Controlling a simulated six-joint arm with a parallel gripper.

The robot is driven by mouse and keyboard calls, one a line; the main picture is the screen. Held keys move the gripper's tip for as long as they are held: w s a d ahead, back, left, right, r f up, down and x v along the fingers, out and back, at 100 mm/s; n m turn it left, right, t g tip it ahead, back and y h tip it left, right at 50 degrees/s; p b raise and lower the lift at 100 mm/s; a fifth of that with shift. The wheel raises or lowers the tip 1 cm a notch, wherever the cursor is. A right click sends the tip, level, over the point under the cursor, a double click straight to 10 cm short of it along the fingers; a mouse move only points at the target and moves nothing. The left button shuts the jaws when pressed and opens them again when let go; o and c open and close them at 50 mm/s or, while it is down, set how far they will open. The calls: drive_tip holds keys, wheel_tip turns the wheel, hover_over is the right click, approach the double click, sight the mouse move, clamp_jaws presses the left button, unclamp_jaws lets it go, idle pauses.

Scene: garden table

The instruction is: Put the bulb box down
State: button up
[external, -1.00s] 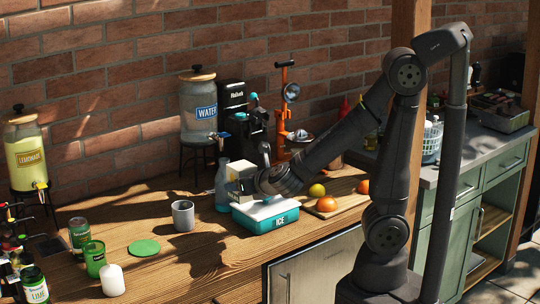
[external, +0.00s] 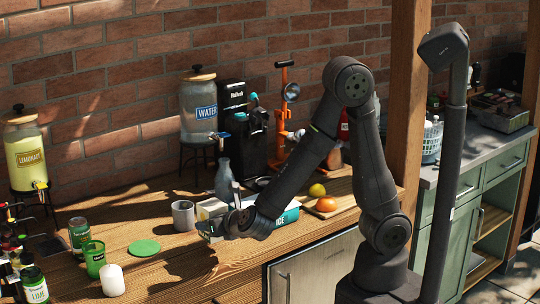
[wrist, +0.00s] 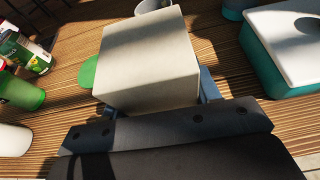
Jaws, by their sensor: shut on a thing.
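The bulb box, a pale cream carton (wrist: 148,62), fills the middle of the wrist view. It also shows in the external view (external: 208,209), partly behind my wrist. My gripper (external: 226,212) is shut on it, with the jaws at its sides; a blue-grey finger shows at its right in the wrist view. The box is low over the wooden table, left of the teal ice box (external: 288,217). I cannot tell whether its underside touches the wood.
The grey cup (external: 183,216) stands close behind the box. The ice box (wrist: 262,62) is close on the right. Bare wood (external: 180,262) lies in front.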

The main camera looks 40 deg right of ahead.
drive_tip(key=shift+f, duration=1.95)
drive_tip(key=shift+f, duration=0.15)
drive_tip(key=o, duration=1)
drive_tip(key=shift+s+r, duration=0.2)
drive_tip(key=shift+r, duration=0.05)
drive_tip(key=v, duration=1.1)
drive_tip(key=shift+s+r, duration=0.15)
drive_tip(key=shift+s, duration=0.1)
